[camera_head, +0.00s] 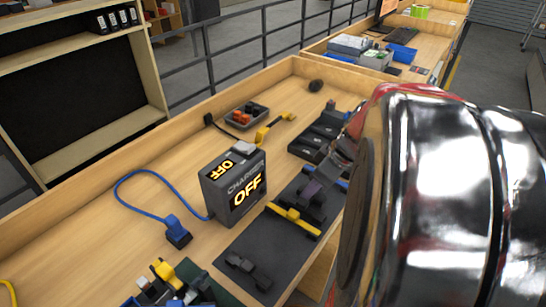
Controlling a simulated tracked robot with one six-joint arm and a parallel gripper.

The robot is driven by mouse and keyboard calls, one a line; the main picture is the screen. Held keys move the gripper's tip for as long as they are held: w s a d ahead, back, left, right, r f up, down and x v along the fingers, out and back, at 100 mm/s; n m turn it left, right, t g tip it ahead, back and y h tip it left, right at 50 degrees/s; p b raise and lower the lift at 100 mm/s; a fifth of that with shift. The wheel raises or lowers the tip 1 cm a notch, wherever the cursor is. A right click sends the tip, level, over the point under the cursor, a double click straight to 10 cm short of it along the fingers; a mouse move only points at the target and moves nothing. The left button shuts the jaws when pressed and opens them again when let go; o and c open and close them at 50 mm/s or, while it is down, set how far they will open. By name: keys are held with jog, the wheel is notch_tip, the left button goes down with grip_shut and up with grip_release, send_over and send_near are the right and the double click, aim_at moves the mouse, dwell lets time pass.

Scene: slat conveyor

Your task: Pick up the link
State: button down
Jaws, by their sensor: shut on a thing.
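My gripper (322,176) appears as dark grey parts reaching down from behind my large shiny arm link. It is over the far part of a black mat (240,240) and is shut on a small dark piece, apparently the link (306,196). The link's outline is hard to separate from the dark jaws and mat, and I cannot tell whether it is lifted clear. A yellow bar (293,222) lies across the mat just nearer than the jaws. Another dark grey linked piece (248,268) lies on the near part of the mat.
A dark charger box reading OFF (234,186) stands left of the mat, with a blue cable and plug (177,232) beside it. A grey parts tray (247,116) and black open bins (318,140) are farther back. Coloured clips (168,280) lie at the near edge.

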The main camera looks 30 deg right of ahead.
notch_tip(320, 180, up, 9)
dwell(0.4)
jog(key=shift+s, duration=0.1)
dwell(0.4)
